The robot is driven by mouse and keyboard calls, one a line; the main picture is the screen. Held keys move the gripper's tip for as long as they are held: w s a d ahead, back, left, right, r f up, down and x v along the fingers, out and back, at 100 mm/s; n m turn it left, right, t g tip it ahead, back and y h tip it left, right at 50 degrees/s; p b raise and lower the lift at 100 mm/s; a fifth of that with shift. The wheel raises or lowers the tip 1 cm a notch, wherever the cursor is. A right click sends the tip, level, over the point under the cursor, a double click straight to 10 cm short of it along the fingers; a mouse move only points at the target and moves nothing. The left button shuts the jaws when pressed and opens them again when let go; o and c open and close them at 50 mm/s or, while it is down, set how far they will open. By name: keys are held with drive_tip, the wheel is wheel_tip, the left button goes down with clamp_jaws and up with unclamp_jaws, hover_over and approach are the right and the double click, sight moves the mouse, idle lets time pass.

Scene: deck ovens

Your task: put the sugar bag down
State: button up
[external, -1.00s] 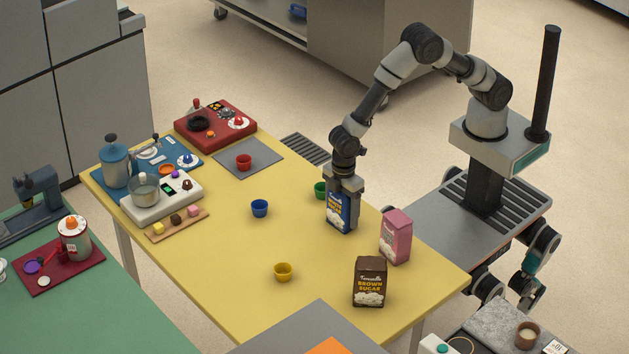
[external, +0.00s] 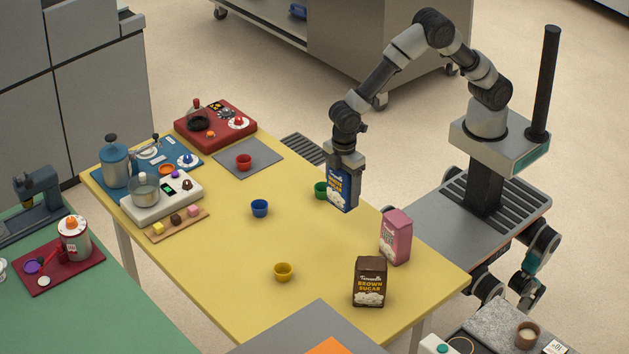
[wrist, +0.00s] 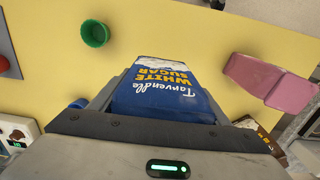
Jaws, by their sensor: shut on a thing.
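The blue white-sugar bag (external: 343,190) is upright in my gripper (external: 345,167), held by its top over the right part of the yellow table (external: 215,240). It seems to hang a little above the table top. In the wrist view, the bag (wrist: 165,92) fills the space between the fingers, and its label reads "Tarvendle White Sugar". My gripper is shut on it. A pink bag (external: 395,236) and a brown sugar bag (external: 369,281) stand upright on the table, nearer the camera and to the right.
A green cup (external: 320,190) stands just left of the held bag. Blue (external: 260,208), yellow (external: 283,271) and red (external: 244,161) cups stand farther off, the red one on a grey mat (external: 262,169). The white scale (external: 162,197) is at the left. The table's middle is mostly clear.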

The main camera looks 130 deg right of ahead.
drive_tip(key=shift+w+a+r, duration=0.1)
drive_tip(key=shift+w+r, duration=0.15)
drive_tip(key=shift+r, duration=0.2)
drive_tip(key=shift+w+a+r, duration=0.1)
drive_tip(key=shift+w+r, duration=0.15)
drive_tip(key=shift+r, duration=0.2)
drive_tip(key=w+a+b, duration=0.2)
drive_tip(key=w+a, duration=1)
drive_tip(key=w, duration=0.3)
drive_tip(key=shift+d+f, duration=0.1)
drive_tip(key=shift+f, duration=4.6)
drive_tip(key=shift+f+b, duration=0.1)
drive_tip(key=shift+b, duration=0.25)
drive_tip(key=o, duration=2)
drive_tip(key=shift+s+f, duration=0.15)
drive_tip(key=shift+c, duration=0.2)
